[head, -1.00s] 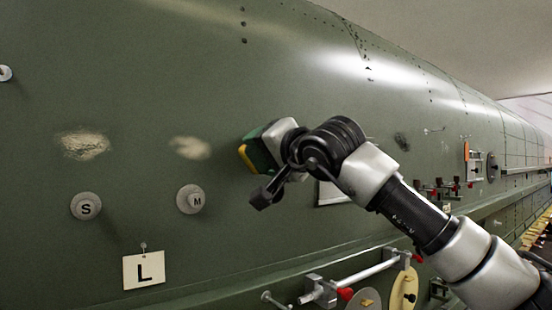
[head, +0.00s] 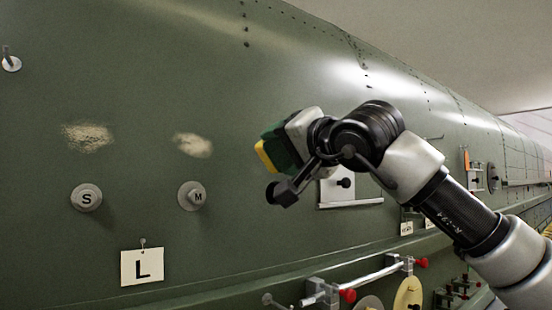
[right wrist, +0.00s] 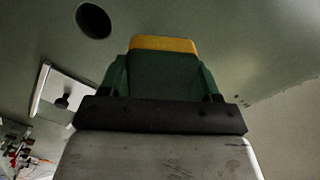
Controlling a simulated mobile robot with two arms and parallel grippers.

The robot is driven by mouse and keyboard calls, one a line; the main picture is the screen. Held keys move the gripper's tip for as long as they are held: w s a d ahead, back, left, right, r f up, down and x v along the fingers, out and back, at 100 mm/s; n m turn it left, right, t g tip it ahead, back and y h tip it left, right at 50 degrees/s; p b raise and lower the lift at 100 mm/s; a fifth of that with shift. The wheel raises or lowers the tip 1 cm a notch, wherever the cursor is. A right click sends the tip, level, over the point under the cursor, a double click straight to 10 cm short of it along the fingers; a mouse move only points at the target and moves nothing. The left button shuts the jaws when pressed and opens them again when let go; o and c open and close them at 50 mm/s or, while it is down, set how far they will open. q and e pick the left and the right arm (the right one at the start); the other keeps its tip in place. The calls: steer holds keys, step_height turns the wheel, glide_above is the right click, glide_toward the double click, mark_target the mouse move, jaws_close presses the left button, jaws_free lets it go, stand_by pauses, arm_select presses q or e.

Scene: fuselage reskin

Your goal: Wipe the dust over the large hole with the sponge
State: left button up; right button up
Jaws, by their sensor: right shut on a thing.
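The sponge (head: 281,148), green with a yellow face, is held in my right gripper (head: 293,140), which is shut on it. The sponge is right of the two dust patches and looks clear of both. One pale dust patch (head: 88,137) is above the disc marked S (head: 86,198). The other dust patch (head: 193,145) is above the disc marked M (head: 192,195). My left gripper is not in view.
A card marked L (head: 142,267) hangs low on the green fuselage (head: 130,60). A white plate with a dark knob (head: 350,190) is behind my right arm. A rail (head: 355,278) with red-ended clamps runs below.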

stand_by(0.3)
steer(key=b+v, duration=0.1)
steer(key=v, duration=0.2)
steer(key=shift+b, duration=0.3)
steer(key=shift+a, duration=0.1)
stand_by(0.3)
